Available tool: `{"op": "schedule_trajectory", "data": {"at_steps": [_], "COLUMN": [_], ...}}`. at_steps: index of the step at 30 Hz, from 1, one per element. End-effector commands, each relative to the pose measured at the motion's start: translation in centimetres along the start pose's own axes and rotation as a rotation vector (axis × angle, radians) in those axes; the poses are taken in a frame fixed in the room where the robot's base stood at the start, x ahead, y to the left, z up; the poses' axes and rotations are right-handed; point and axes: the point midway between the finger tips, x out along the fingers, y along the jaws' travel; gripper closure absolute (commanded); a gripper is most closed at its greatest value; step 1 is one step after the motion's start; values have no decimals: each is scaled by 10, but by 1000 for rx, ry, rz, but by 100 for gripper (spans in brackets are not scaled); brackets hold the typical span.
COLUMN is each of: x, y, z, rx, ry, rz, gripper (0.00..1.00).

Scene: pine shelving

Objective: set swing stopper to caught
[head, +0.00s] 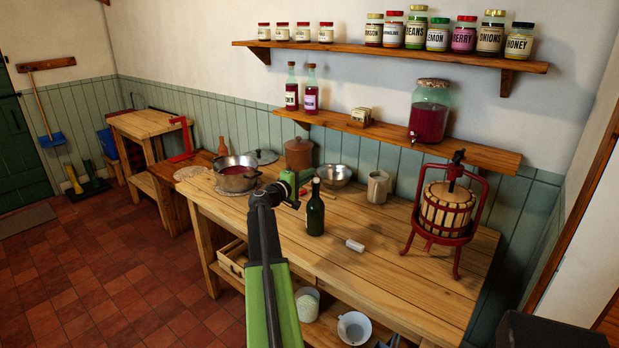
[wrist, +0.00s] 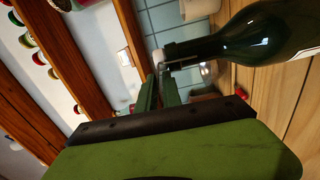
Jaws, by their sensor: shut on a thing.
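A dark green glass bottle (head: 315,215) stands upright on the pine bench. Its neck also shows large in the wrist view (wrist: 235,42), pointing left there. The swing stopper (wrist: 160,58), a small pale plug with thin wire at the bottle's mouth, is between or right at my fingertips. My gripper (wrist: 160,80) is shut on it; in the head view my gripper (head: 300,190) is just left of the bottle's neck. Whether the plug sits in the mouth or beside it I cannot tell.
A white cylinder (head: 355,245) lies right of the bottle, before a red-framed press (head: 446,210). A pot (head: 236,178), steel bowl (head: 336,175) and jug (head: 378,187) stand along the bench. Shelves with jars hang above. The front right bench top is clear.

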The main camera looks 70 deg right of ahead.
Motion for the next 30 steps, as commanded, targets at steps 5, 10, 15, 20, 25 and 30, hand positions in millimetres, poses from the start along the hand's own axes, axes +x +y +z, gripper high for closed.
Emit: {"op": "schedule_trajectory", "data": {"at_steps": [5, 10, 15, 20, 25, 30], "x": [0, 0, 0, 0, 0, 0], "y": [-2, -2, -2, -2, -2, -2], "z": [-2, -3, -3, -3, -3, -3], "rx": [-38, -51, -51, -51, -51, -50], "ry": [1, 1, 1, 1, 1, 1], "rz": [-1, -1, -1, -1, -1, -1], "gripper": [100, 100, 100, 89, 68, 68]}}
